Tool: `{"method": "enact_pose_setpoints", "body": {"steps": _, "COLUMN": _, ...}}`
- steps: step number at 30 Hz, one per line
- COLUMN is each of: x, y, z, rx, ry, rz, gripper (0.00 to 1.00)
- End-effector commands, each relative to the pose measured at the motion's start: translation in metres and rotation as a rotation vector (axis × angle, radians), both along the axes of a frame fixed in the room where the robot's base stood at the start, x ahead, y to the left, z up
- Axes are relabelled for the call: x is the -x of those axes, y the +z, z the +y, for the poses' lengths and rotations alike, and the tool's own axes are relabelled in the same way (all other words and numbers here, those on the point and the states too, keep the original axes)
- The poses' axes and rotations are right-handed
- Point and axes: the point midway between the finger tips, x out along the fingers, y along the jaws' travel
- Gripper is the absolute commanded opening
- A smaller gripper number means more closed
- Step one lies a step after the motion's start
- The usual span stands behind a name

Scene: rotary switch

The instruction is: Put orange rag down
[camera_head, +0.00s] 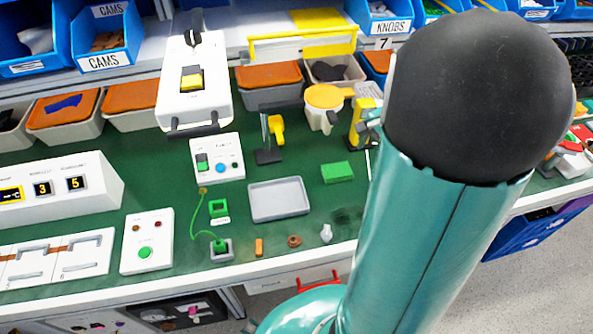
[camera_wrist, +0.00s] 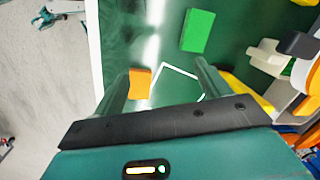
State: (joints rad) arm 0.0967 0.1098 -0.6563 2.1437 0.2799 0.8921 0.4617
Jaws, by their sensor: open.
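A small orange piece, which looks like the orange rag (camera_wrist: 140,83), shows in the wrist view beside the left finger. It appears to be on the green mat, left of a white outline; I cannot tell whether it touches the finger. My gripper (camera_wrist: 161,84) is open, with its two fingers wide apart above the mat. In the head view my arm covers the right side, and neither the gripper nor this orange piece can be made out there.
A green block (camera_wrist: 198,31) lies beyond the fingers; it also shows in the head view (camera_head: 337,172). A grey tray (camera_head: 279,214) stands left of my arm. Yellow and white items (camera_wrist: 268,57) crowd the right in the wrist view. The bench's edge is at left there.

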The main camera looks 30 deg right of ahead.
Motion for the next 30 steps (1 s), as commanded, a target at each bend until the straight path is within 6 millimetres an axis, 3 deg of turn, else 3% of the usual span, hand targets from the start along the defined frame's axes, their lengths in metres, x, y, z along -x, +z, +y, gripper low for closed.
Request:
{"method": "enact_pose_setpoints", "body": {"steps": 3, "x": -0.008, "y": 0.03, "z": 0.054, "rx": 0.01, "ry": 0.226, "rz": -0.087, "gripper": 0.76}}
{"method": "enact_pose_setpoints", "body": {"steps": 8, "x": -0.005, "y": 0.067, "z": 0.119, "rx": 0.068, "ry": 0.524, "rz": -0.184, "gripper": 0.76}}
{"method": "enact_pose_setpoints", "body": {"steps": 12, "x": 0.011, "y": 0.095, "z": 0.171, "rx": 0.16, "ry": 0.781, "rz": -0.26, "gripper": 0.76}}
{"method": "enact_pose_setpoints", "body": {"steps": 18, "x": 0.044, "y": 0.124, "z": 0.229, "rx": 0.345, "ry": 1.115, "rz": -0.336, "gripper": 0.76}}
{"method": "enact_pose_setpoints", "body": {"steps": 24, "x": 0.066, "y": 0.133, "z": 0.254, "rx": 0.479, "ry": 1.292, "rz": -0.359, "gripper": 0.76}}
{"method": "enact_pose_setpoints", "body": {"steps": 30, "x": 0.069, "y": 0.133, "z": 0.257, "rx": 0.497, "ry": 1.315, "rz": -0.357, "gripper": 0.76}}
